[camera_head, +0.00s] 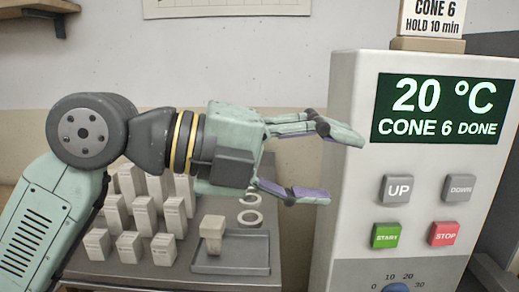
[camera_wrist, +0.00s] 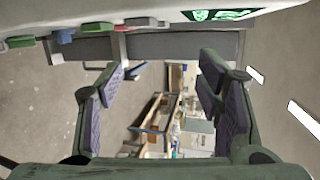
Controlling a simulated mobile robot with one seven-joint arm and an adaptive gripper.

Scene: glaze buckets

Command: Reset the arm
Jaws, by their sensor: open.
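My gripper (camera_head: 338,165) is open and empty in the head view. It is held level above the grey table and points right at the front of the white controller box (camera_head: 349,100). The upper fingertip looks close to or overlapping the box's left side; I cannot tell whether they touch. In the wrist view my gripper (camera_wrist: 168,95) shows its two fingers wide apart with nothing between them. My arm reaches in from the lower left. The box's screen (camera_head: 443,109) reads 20 °C, CONE 6 DONE.
Several pale blocks (camera_head: 130,245) stand on the grey table (camera_head: 180,278) below my arm. A tray (camera_head: 240,262) holds a small tan-topped block (camera_head: 212,233). UP, DOWN, START (camera_head: 386,236) and STOP (camera_head: 443,233) buttons and a blue dial (camera_head: 395,288) are on the box.

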